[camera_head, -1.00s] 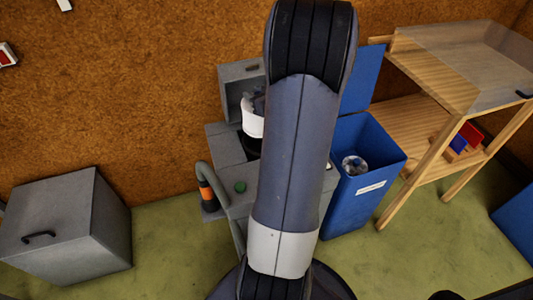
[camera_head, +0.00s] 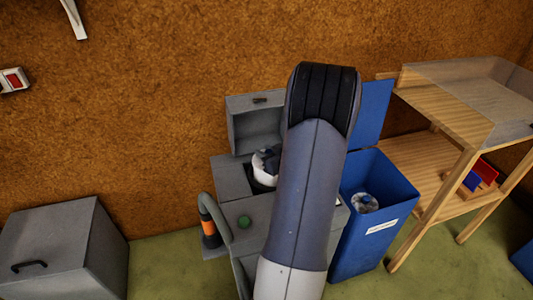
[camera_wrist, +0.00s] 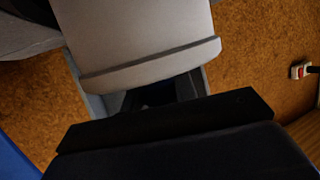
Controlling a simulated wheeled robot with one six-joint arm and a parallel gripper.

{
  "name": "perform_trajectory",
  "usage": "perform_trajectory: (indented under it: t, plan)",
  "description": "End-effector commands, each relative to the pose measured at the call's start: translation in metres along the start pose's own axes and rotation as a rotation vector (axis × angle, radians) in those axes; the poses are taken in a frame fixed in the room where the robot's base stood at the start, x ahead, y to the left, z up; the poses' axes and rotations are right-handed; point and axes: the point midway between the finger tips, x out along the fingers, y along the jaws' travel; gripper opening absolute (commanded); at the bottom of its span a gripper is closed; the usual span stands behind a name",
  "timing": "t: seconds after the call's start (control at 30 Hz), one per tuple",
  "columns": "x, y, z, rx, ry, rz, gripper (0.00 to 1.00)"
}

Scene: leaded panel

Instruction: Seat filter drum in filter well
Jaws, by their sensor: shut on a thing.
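The white filter drum (camera_head: 261,169) is in the head view, upright as far as I can see, at the dark round opening of the filter well (camera_head: 258,187) in the grey unit. My gripper (camera_head: 271,159) is shut on the drum from above, partly behind my arm. The drum's lower edge is at or just inside the opening. My arm hides its right side, and I cannot tell how deep it sits. In the wrist view, dark parts fill the bottom and a pale grey lipped surface fills the top; I cannot tell which part it is.
The unit's grey lid (camera_head: 252,122) stands open behind the well. A blue bin (camera_head: 375,235) and wooden shelf (camera_head: 440,160) stand right, a grey box (camera_head: 60,245) left.

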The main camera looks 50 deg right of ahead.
Motion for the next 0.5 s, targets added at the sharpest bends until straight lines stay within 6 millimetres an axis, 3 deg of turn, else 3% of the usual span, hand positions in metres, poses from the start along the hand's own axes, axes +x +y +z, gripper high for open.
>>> perform_trajectory:
  t: [0.03,0.07,0.3,0.5]
  plan:
    - [0.0,0.0001,-0.0006,0.0,0.001,0.0,0.0]
    - [0.0,0.0,-0.0002,0.0,0.0,0.0,0.3]
    - [0.0,0.0,-0.0002,0.0,-0.001,0.0,0.49]
    - [-0.0002,0.0,-0.0003,0.0,-0.001,0.0,0.49]
